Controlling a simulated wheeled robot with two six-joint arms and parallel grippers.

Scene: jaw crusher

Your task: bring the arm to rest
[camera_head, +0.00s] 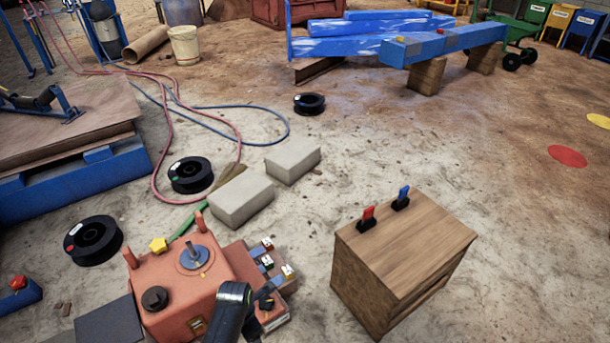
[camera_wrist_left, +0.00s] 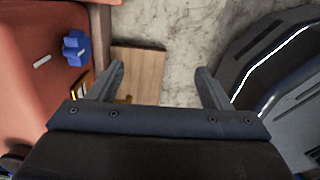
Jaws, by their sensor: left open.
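My left gripper (camera_wrist_left: 160,88) shows in the left wrist view with its two fingers spread wide and nothing between them. Beyond the fingers are a small wooden surface and bare concrete floor. In the head view a black piece of my arm (camera_head: 232,310) rises at the bottom edge, in front of the orange-red machine housing (camera_head: 185,275); the fingers cannot be made out there. In the wrist view an orange-red surface with a blue knob (camera_wrist_left: 76,48) lies to the left of the gripper, apart from the fingers. My right gripper is in neither view.
A wooden cabinet (camera_head: 420,245) with a red switch (camera_head: 367,217) and a blue switch (camera_head: 401,198) on top stands at right. Two concrete blocks (camera_head: 240,200) and several black spools (camera_head: 93,240) lie on the floor. Hoses run behind. Floor at right is open.

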